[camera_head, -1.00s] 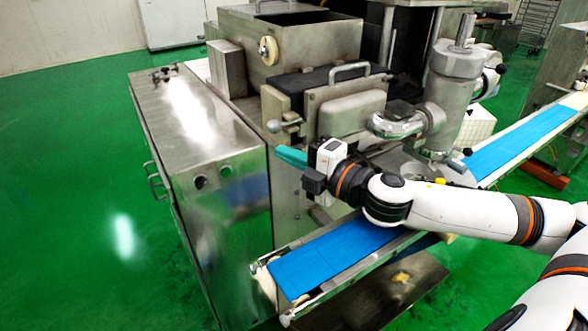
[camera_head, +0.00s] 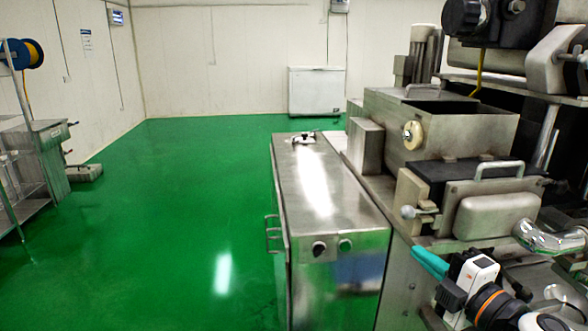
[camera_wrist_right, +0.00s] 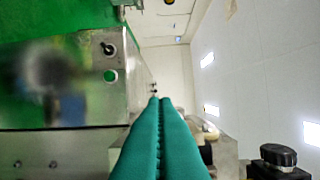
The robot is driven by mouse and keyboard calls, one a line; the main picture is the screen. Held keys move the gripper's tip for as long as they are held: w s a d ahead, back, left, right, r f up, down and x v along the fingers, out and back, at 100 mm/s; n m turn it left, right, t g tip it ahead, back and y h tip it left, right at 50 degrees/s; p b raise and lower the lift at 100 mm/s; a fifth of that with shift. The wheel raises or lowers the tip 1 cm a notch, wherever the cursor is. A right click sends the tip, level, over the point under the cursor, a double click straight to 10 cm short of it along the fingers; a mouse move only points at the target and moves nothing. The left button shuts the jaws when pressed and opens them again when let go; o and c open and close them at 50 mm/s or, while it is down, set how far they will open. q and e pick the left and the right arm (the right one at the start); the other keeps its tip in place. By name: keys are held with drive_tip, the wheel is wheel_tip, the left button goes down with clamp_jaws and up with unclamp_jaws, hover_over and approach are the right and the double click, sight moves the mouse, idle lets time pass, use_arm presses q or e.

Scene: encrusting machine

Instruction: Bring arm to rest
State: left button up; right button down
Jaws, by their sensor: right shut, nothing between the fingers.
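My right gripper (camera_head: 430,262) shows at the lower right of the head view, with teal fingers pointing up and to the left. It is in front of the encrusting machine (camera_head: 440,135), beside the steel cabinet (camera_head: 325,190). In the right wrist view its two teal fingers (camera_wrist_right: 160,105) lie side by side with nothing between them. The rest of my right arm runs off the bottom right of the head view. My left gripper is not in view.
Open green floor (camera_head: 170,220) lies left of the cabinet. A white chest freezer (camera_head: 316,91) stands at the back wall. A steel rack (camera_head: 35,165) stands at the far left. The machine's curved pipe (camera_head: 545,237) is close to my right arm.

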wheel_tip(320, 180, down, 12)
drive_tip(key=s+d+r+m+g+h, duration=0.1)
drive_tip(key=s+m+g+h, duration=0.1)
drive_tip(key=m+h, duration=0.5)
drive_tip(key=s+a+f+m+g+y, duration=0.1)
drive_tip(key=s+a+f+m+g, duration=0.1)
drive_tip(key=s+f+m+g, duration=0.35)
drive_tip(key=s+a+f+m+g, duration=0.2)
drive_tip(key=s+a+f, duration=0.1)
drive_tip(key=s+f, duration=0.55)
drive_tip(key=s+a+f+m+g+y, duration=0.1)
drive_tip(key=s+a+f+m+g, duration=0.1)
drive_tip(key=s+f+m+g, duration=0.35)
drive_tip(key=s+f+n, duration=0.1)
drive_tip(key=s+f, duration=0.2)
drive_tip(key=f, duration=2.5)
drive_tip(key=s+d+f+g, duration=0.1)
drive_tip(key=s+d+f, duration=0.2)
drive_tip(key=s+f, duration=1.2)
drive_tip(key=shift+s+n+h, duration=0.3)
drive_tip(key=shift+s, duration=0.3)
drive_tip(key=shift+f, duration=0.1)
